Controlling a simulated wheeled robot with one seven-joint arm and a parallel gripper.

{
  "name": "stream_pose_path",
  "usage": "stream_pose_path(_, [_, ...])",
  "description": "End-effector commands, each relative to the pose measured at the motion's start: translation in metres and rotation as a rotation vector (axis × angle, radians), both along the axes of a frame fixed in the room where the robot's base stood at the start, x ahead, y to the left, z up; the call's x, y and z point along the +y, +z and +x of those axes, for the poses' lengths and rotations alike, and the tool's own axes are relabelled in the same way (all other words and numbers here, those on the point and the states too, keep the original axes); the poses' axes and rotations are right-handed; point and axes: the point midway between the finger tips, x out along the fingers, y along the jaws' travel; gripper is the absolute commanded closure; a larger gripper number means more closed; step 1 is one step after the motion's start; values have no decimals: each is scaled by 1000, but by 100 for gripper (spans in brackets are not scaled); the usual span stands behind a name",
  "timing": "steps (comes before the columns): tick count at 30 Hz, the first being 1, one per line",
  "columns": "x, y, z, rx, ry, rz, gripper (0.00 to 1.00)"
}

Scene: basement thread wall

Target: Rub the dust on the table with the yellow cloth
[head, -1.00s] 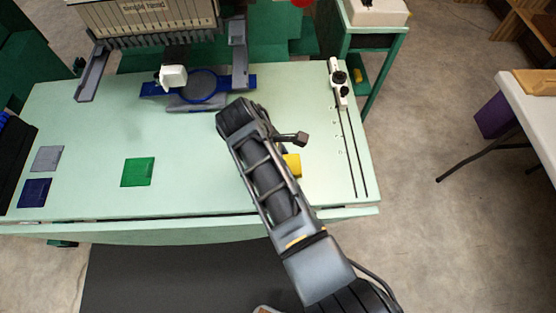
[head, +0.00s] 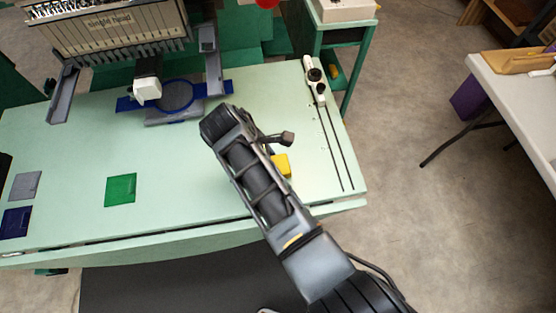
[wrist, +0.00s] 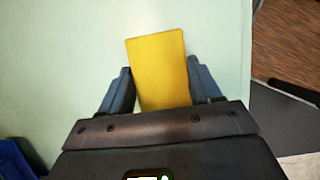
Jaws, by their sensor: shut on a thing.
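The yellow cloth (wrist: 160,65) is held between the two fingers of my gripper (wrist: 158,72) in the wrist view, looking like a flat yellow block over the pale green table. In the head view the yellow cloth (head: 282,165) shows partly behind my arm, above the right half of the table (head: 180,205). My gripper's fingers are hidden by the arm there. I cannot tell whether the cloth touches the tabletop. No dust can be made out on the visible part of the table.
An embroidery machine (head: 105,30) with a blue hoop (head: 178,97) stands at the table's back. Green (head: 120,189), grey (head: 25,186) and dark blue (head: 15,222) squares lie to the left. A slotted rail (head: 330,130) runs along the right. The table between is clear.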

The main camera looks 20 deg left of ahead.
Motion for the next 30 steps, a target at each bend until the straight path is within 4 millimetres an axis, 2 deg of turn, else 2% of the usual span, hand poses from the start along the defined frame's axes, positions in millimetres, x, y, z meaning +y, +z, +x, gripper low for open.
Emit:
stream_pose_path(3, [9,0,-6,2,4,0,65])
stream_pose_path(11, [16,0,-9,1,2,0,65])
stream_pose_path(22, [41,-3,-23,1,3,0,65])
stream_pose_path(30, [48,-4,-28,3,3,-1,65])
